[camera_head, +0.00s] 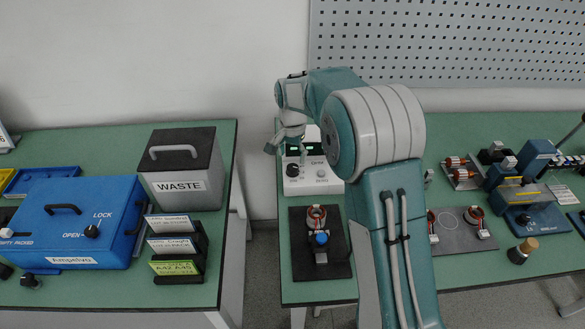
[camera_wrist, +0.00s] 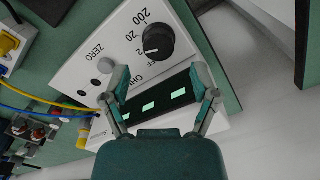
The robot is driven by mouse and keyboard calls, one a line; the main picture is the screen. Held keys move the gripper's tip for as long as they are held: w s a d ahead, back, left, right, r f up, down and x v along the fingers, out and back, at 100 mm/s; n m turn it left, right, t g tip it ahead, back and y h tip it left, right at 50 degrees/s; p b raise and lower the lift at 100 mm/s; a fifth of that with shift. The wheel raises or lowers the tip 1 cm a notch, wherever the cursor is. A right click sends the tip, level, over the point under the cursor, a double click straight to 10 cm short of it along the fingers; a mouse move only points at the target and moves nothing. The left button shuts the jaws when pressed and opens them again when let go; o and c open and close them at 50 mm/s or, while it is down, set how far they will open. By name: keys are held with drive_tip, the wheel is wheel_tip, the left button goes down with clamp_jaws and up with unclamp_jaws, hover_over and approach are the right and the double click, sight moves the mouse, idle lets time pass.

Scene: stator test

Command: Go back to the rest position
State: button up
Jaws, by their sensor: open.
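My gripper (camera_wrist: 163,103) is open and empty in the wrist view, its two fingers spread in front of the white ohmmeter (camera_wrist: 103,68). The meter's black dial (camera_wrist: 154,41) and lit display (camera_wrist: 160,106) show beyond the fingers. In the head view my gripper (camera_head: 276,141) is small, at the upper left of my arm, just above and left of the meter (camera_head: 327,186). My arm hides part of the meter there.
A dark plate with a stator (camera_head: 301,266) lies in front of the meter. Several fixtures and parts stand on the right table (camera_head: 505,272). A waste bin (camera_head: 184,195), a blue case (camera_head: 75,222) and card holders (camera_head: 195,250) stand on the left table. A gap separates the tables.

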sight(293, 167)
drive_tip(key=shift+f, duration=2.6)
drive_tip(key=c, duration=0.8)
drive_tip(key=shift+o, duration=0.2)
